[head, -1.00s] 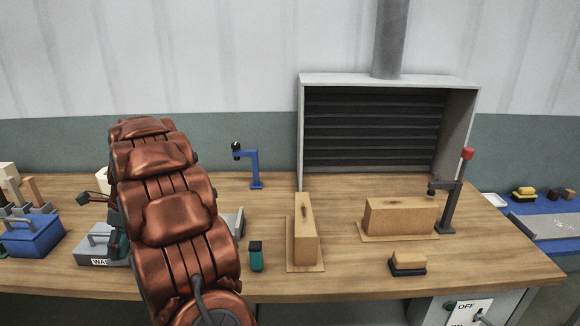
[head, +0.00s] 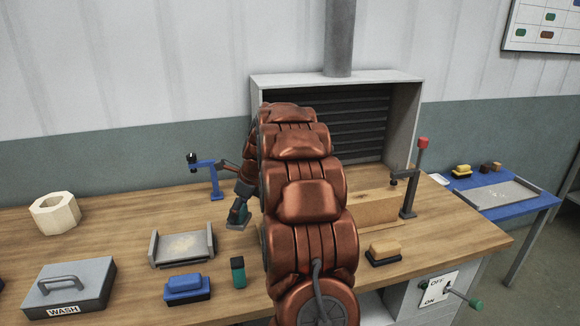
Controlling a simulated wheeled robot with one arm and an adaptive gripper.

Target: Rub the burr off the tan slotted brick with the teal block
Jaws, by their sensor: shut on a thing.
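My gripper (head: 241,203) is over the middle of the bench, left of my arm, low near the table top. A second tan brick, seen earlier, is hidden behind my arm. The gripper is apart from the visible brick.
A blue stand (head: 214,178) is just left of my gripper; a red-topped stand (head: 412,180) is by the brick. Nearby are a grey tray (head: 208,243), a blue block (head: 186,285), a teal-and-black upright piece (head: 238,273), a tan block (head: 384,248) and a WASH box (head: 75,285).

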